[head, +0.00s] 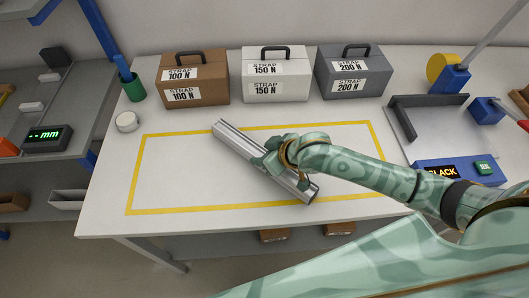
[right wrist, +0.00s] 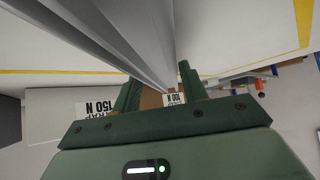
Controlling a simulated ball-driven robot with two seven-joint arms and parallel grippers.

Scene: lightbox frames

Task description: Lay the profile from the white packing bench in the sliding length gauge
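The profile (head: 240,145), a long silver grooved bar, lies diagonally over the yellow-outlined area of the white packing bench (head: 110,195). My right gripper (head: 272,158) is at the profile's middle. In the right wrist view the profile (right wrist: 110,35) runs between the two fingers of the right gripper (right wrist: 158,82); I cannot tell whether both press on it. The grey bench at left carries a display reading "--mm" (head: 43,139), apparently part of the sliding length gauge, with small blocks and an orange-red piece beside it. My left gripper is not in view.
Brown (head: 194,77), white (head: 276,75) and dark grey (head: 352,71) strap boxes stand along the back. A green cup (head: 133,88) and a white round item (head: 127,121) are at back left. A strapping device (head: 460,172) showing "SLACK" stands at right. A gap separates the benches.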

